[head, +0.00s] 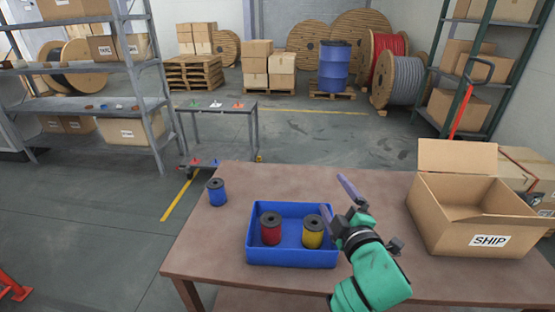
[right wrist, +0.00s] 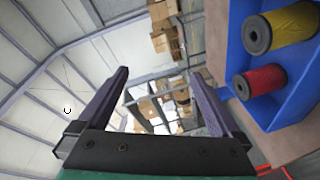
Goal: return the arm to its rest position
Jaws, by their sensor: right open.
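My right gripper (head: 338,205) is open and empty above the table, just right of the blue tray (head: 292,262). In the right wrist view its two fingers (right wrist: 160,95) stand wide apart with nothing between them. The tray holds a red spool (head: 271,230) and a yellow spool (head: 313,233), both upright. The yellow spool (right wrist: 280,28) and red spool (right wrist: 262,80) also show at the right of the right wrist view. A blue spool (head: 217,192) stands on the table left of the tray. My left gripper is not in view.
An open cardboard box marked SHIP (head: 478,225) stands on the right of the brown table (head: 215,255). A small grey cart (head: 215,109) stands behind at left. Shelves flank both sides. Cable reels and a blue drum (head: 334,66) are at the back. The table's front left is clear.

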